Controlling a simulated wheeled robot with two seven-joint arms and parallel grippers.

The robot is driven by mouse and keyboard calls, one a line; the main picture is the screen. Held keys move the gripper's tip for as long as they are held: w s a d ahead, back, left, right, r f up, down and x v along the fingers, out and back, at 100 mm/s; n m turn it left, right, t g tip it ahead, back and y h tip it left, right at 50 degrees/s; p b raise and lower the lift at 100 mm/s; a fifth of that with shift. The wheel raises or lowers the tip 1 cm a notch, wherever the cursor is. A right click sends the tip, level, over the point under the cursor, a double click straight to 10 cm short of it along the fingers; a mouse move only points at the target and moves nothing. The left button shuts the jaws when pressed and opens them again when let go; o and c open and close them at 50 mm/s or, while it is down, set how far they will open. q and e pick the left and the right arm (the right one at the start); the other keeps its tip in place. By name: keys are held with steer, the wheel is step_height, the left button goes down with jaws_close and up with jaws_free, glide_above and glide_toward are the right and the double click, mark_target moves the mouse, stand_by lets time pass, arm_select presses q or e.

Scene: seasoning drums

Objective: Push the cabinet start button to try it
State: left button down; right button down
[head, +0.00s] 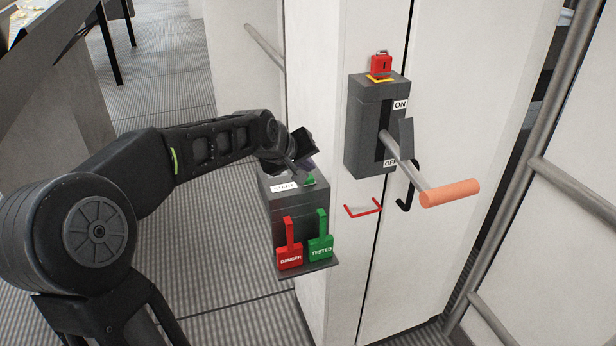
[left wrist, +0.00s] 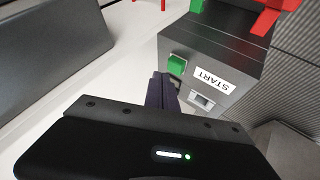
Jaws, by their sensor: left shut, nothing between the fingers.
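The start box (head: 298,210) is a dark grey box on the cabinet's left side, with a white START label (head: 284,186) on its sloped top. Its green start button (left wrist: 176,64) shows in the left wrist view beside the label, and in the head view a green bit (head: 310,179) of it shows below my gripper. My left gripper (head: 304,163) is shut and empty, right over the button. In the left wrist view its fingertips (left wrist: 162,78) are close beside the button; I cannot tell whether they touch. My right gripper is not in view.
A red DANGER tag (head: 290,256) and a green TESTED tag (head: 320,248) stand at the box's front. To the right are a switch box (head: 365,130) with an orange-handled lever (head: 450,193) at OFF, a red padlock (head: 381,65) and a red hook (head: 363,210).

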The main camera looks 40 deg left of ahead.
arm_select(q)
steer(key=shift+f, duration=0.1)
steer(key=shift+f+b, duration=0.35)
steer(key=shift+b, duration=0.1)
steer(key=shift+f+b, duration=0.4)
steer(key=shift+f, duration=0.05)
stand_by(0.6)
stand_by(0.3)
steer(key=shift+r+p, duration=0.7)
steer(key=shift+r, duration=0.2)
step_height(320, 180, up, 5)
steer(key=p, duration=0.4)
stand_by(0.8)
